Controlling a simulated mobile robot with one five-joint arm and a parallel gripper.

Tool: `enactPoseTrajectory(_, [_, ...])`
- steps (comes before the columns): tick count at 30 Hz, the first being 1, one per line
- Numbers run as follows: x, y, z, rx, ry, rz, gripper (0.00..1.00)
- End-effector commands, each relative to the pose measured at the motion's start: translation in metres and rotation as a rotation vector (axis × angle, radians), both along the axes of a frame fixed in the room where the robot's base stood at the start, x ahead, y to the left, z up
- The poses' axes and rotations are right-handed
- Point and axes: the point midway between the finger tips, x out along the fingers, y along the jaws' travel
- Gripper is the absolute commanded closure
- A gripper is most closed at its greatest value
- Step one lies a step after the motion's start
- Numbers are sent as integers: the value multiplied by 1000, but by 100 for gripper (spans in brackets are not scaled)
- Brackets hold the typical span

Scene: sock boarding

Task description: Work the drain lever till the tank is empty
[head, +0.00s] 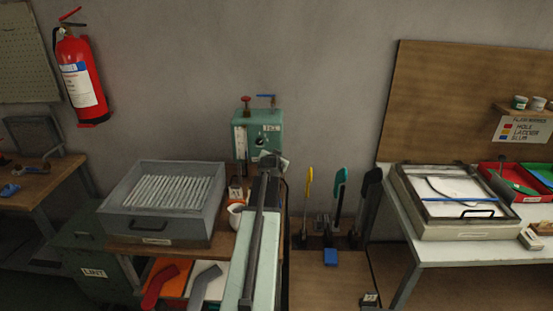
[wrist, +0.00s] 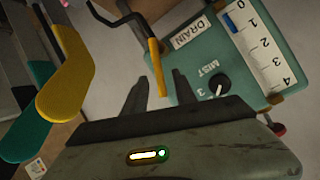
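The green tank (head: 257,130) stands against the wall in the head view, with a gauge on its left side. In the wrist view its panel (wrist: 205,50) fills the upper right, with DRAIN and MIST labels and a black knob. The gauge (wrist: 258,45) shows blue only near its 0 to 1 end. A yellow-orange lever handle (wrist: 153,55) on a dark arm is near the DRAIN label. My gripper (wrist: 160,75) is open, and the handle's end appears between its two dark fingers. Contact cannot be told. In the head view my arm hides the gripper's fingers.
A grey tray of pale rods (head: 165,195) is left of my arm, with a white cup (head: 235,214) between. Yellow and green sock-shaped boards (wrist: 67,70) are close at left in the wrist view. A white table (head: 440,248) with a framed tray is at right.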

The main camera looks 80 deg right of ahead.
Motion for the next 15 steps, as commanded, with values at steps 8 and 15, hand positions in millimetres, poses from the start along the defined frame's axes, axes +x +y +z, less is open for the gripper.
enactPoseTrajectory(8, [-8,52,27,-1,1,0,67])
enactPoseTrajectory(15, [-9,58,28,-1,1,0,67])
